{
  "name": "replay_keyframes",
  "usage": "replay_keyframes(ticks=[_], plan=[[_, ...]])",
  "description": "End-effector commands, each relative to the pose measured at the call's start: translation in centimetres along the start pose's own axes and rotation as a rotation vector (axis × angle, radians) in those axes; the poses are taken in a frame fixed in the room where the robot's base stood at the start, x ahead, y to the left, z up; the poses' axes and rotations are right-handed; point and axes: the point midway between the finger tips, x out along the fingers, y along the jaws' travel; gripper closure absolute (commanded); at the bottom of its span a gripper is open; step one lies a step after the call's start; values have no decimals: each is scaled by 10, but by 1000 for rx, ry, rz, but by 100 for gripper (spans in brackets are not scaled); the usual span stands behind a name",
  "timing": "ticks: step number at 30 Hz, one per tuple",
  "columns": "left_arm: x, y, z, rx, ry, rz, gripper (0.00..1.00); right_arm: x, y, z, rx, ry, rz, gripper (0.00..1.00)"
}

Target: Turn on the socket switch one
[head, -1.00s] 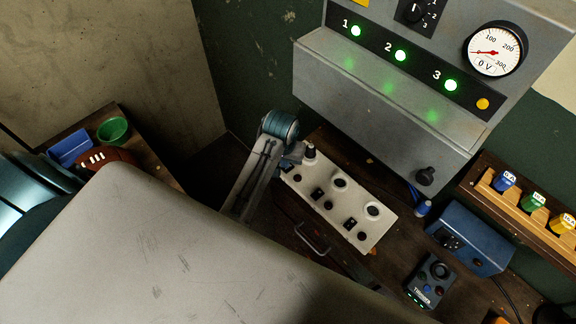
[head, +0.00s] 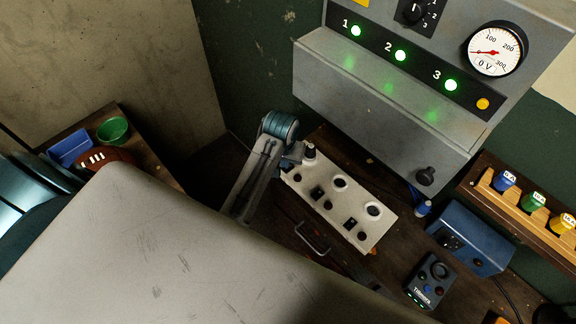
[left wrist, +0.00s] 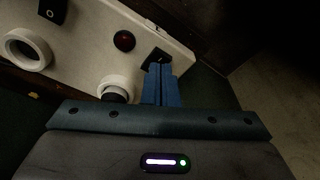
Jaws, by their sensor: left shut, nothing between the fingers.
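The white socket strip (head: 372,226) lies on the dark bench below the grey panel, with round sockets, black switches and small round indicators. My left gripper (head: 292,160) is at its far left end. In the left wrist view the shut, empty blue fingers (left wrist: 161,82) reach to the black end switch (left wrist: 157,57) and partly cover it. I cannot tell whether they touch it or which way it is tipped. Another switch (left wrist: 52,11) shows an O mark. My right gripper is not in view.
The grey panel (head: 380,110) above has green lamps 1, 2 and 3 lit and a gauge (head: 494,50) reading 0 V. A drawer handle (head: 312,238) sits below the strip. A blue box (head: 470,240) and a dark control unit (head: 431,281) stand to the right.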

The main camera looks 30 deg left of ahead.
Motion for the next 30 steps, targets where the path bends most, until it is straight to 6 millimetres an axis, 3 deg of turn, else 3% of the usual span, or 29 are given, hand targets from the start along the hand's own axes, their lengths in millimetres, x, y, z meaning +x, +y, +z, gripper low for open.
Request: replay_keyframes(ticks=[30], plan=[[16, 0, 2, 0, 0, 0, 100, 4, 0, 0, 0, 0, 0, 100]])
